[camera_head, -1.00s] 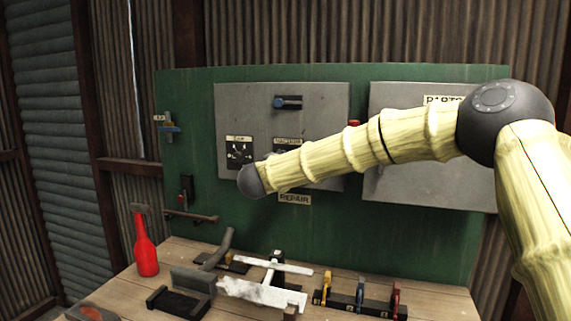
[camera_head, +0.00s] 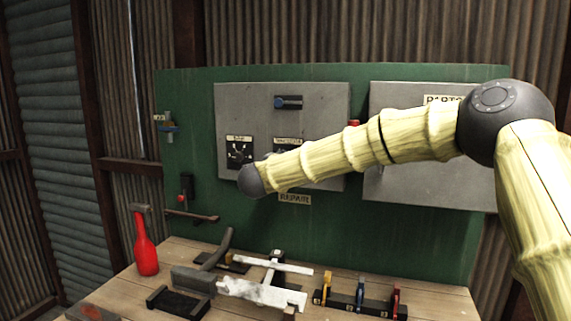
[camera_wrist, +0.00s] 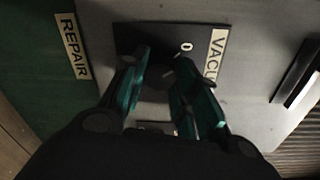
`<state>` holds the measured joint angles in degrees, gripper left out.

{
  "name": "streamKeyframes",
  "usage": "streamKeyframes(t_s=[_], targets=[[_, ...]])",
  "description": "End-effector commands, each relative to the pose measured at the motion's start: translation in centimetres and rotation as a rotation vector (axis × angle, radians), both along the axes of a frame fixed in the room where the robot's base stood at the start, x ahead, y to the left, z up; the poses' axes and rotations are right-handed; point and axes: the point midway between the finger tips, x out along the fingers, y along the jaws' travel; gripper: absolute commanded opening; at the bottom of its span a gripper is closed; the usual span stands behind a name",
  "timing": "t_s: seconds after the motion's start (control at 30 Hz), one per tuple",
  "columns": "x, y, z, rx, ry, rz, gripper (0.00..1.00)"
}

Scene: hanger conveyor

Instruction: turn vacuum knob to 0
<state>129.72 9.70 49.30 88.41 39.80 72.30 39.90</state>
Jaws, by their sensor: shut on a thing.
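The vacuum knob (camera_wrist: 158,76) is a dark, dimly lit knob on a black plate (camera_wrist: 205,38) in the wrist view. A white 0 mark and a label (camera_wrist: 216,58) reading "VACU" show on the plate. My gripper (camera_wrist: 164,62) has its two teal fingers on either side of the knob, closed on it. The knob's pointer and its exact setting are hidden in shadow between the fingers. In the head view the vacuum label (camera_head: 288,140) shows just above my arm, which covers most of the knob and hides my gripper.
The grey panel (camera_head: 236,105) carries another black dial (camera_head: 239,152) to the left and a blue-handled switch (camera_head: 288,102) above. A second grey box (camera_head: 430,190) is at right.

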Motion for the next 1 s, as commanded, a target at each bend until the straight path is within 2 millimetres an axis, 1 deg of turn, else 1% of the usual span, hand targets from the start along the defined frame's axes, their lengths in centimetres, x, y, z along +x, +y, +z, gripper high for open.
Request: streamKeyframes(t_s=[0.03,0.23,0.27,0.3,0.37,0.67,0.77,0.87,1.0], targets=[[-0.1,0.3,-0.4,-0.001,0.006,0.005,0.06],[-0.1,0.3,-0.4,-0.001,0.006,0.005,0.06],[-0.1,0.3,-0.4,-0.001,0.006,0.004,0.33],[-0.1,0.3,-0.4,-0.001,0.006,0.004,0.41],[-0.1,0.2,-0.4,-0.001,0.006,0.004,0.52],[-0.1,0.0,-0.2,0.000,0.002,0.000,0.52],[-0.4,0.1,-0.1,0.000,0.002,0.001,0.52],[-1.2,0.4,-0.1,-0.001,0.003,0.002,0.52],[-3.3,1.2,0.1,-0.001,0.003,0.003,0.52]])
